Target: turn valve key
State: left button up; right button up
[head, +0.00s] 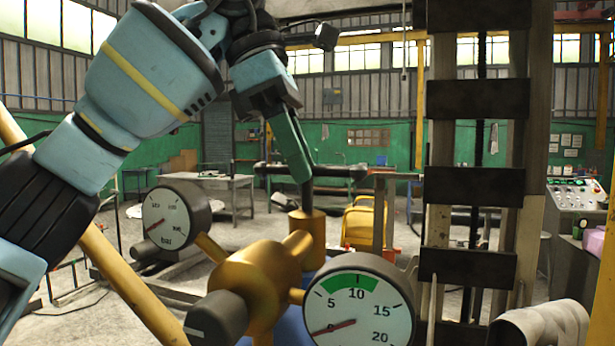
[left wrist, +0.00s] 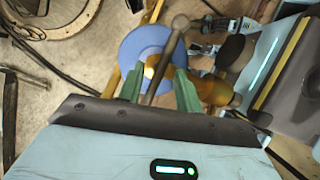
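The valve key shows in the head view as a dark bar (head: 340,171) lying across the top of a stem above the brass valve neck (head: 306,232). My left gripper (head: 303,176) reaches down to the bar from above. In the left wrist view the two green fingers (left wrist: 159,82) stand apart. The key bar (left wrist: 172,45) runs between them with a visible gap on each side. The brass valve body (head: 262,280) is below, and a blue disc (left wrist: 140,45) lies under the key.
A pressure gauge (head: 358,312) stands in front on the right of the valve, and another gauge (head: 172,222) on its left. A slatted dark column (head: 475,185) rises to the right. A control panel (head: 577,196) stands at far right. Tables stand well behind.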

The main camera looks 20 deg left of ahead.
aim_at(307, 190)
pick_arm(q)
jog(key=shift+x, duration=1.4)
